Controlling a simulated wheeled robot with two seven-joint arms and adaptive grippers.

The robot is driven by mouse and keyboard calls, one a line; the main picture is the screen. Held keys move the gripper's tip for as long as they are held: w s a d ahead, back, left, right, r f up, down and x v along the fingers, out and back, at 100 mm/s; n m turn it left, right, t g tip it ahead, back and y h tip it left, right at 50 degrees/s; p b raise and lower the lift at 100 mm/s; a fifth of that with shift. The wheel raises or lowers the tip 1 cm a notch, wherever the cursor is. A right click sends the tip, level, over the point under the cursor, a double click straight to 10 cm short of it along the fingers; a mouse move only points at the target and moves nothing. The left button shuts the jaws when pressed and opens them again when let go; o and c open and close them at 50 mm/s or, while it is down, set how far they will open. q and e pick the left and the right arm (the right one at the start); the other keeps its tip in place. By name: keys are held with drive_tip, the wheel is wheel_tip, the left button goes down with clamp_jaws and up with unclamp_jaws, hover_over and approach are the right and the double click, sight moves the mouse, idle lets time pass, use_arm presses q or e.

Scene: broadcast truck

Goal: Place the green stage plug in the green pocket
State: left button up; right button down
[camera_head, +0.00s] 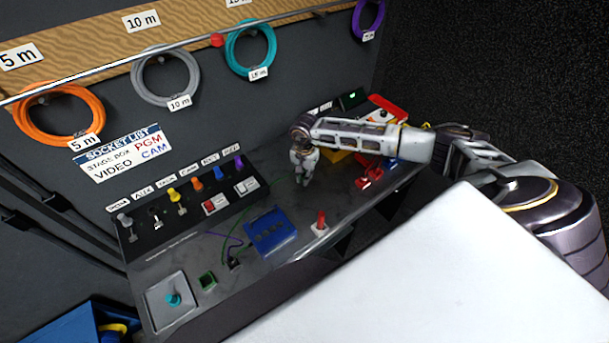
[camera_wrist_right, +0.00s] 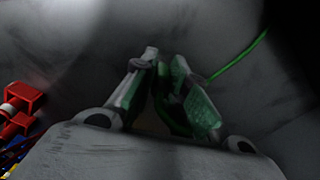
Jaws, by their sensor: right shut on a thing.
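My right gripper (camera_head: 303,178) is low over the grey bench top, right of the fader row. In the wrist view the right gripper (camera_wrist_right: 168,75) is shut on a green plug (camera_wrist_right: 200,108), which sits between its fingers. A green cable (camera_wrist_right: 240,57) runs from there to the upper right. The plug itself is too small or hidden to make out in the head view. The green pocket (camera_head: 207,280), a small green-rimmed square, is on the bench front, left of the blue box and well away from the gripper. My left gripper is not in view.
A blue box (camera_head: 270,232) stands between gripper and pocket, with a red plug (camera_head: 320,223) to its right. A grey tray (camera_head: 169,301) with a teal plug is left of the pocket. Red connectors (camera_head: 370,177) lie right of the gripper. Faders (camera_head: 180,200) line the back.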

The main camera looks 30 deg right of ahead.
drive_tip(key=shift+f, duration=0.15)
drive_tip(key=c, duration=1.4)
unclamp_jaws()
drive_tip(key=shift+c, duration=0.2)
drive_tip(key=shift+r, duration=0.25)
wheel_tip(320, 180, up, 10)
drive_tip(key=shift+b, duration=1.05)
drive_tip(key=shift+r, duration=0.95)
drive_tip(key=shift+o, duration=0.4)
